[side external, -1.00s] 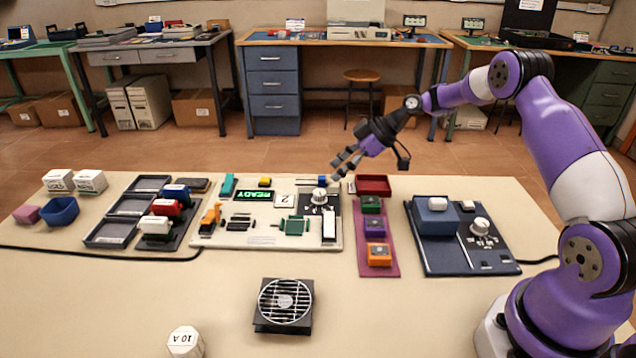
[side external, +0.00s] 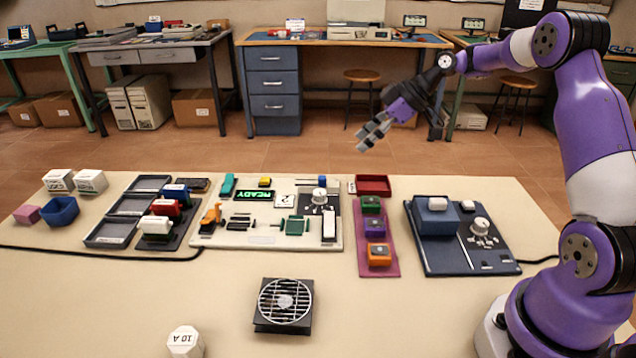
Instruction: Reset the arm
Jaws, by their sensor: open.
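My gripper (side external: 368,138) is open and empty. It hangs in the air above the far edge of the table, above and behind the red tray (side external: 373,184). Its fingers point down and to the left, clear of everything on the table. My purple and white arm rises from its base at the right and bends over at the top right.
The cream table (side external: 420,310) holds a white board (side external: 262,240) with a lit READY display, a pink strip (side external: 365,262) with coloured blocks, a navy panel (side external: 440,262), grey trays (side external: 110,232) and a fan (side external: 285,302).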

